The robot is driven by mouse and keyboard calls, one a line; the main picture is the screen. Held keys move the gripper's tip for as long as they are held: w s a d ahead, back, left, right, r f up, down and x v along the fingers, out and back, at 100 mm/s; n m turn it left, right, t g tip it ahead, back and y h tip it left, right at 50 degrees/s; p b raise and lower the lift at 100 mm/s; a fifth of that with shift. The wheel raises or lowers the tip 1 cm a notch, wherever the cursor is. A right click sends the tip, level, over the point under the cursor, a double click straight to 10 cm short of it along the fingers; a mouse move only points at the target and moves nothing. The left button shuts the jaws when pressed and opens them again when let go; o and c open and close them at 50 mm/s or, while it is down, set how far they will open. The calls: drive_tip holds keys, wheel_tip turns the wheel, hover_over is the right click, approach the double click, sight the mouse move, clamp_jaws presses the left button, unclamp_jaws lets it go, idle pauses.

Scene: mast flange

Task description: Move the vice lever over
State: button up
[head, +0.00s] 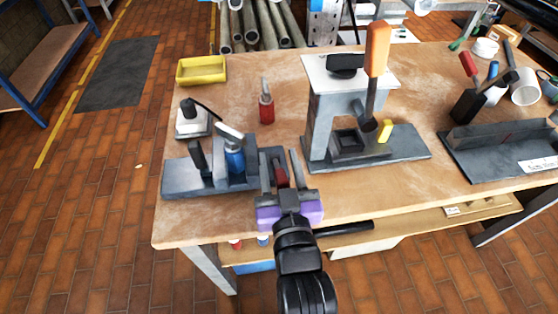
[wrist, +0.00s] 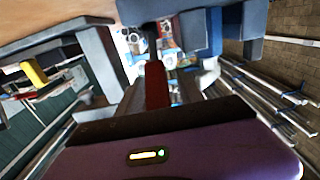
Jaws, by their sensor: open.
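The grey vice (head: 182,180) lies at the left front of the bench, with a blue part (head: 235,160) and a black upright piece (head: 198,157) on it. A red lever (head: 281,176) shows at its right end; I take it for the vice lever. My gripper (head: 281,165) is open at that end, its two fingers on either side of the red lever. In the wrist view the red lever (wrist: 156,85) stands in front of my purple gripper body, between the fingers. I cannot tell whether a finger touches it. The lever's far end is partly hidden.
A grey press (head: 318,120) with an orange handle (head: 377,48) stands right of my gripper. A red bottle (head: 266,107), a yellow tray (head: 202,70) and a white device (head: 190,122) stand behind the vice. The bench's front edge (head: 215,238) lies below my gripper.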

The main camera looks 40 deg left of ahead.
clamp_jaws()
idle(1.3)
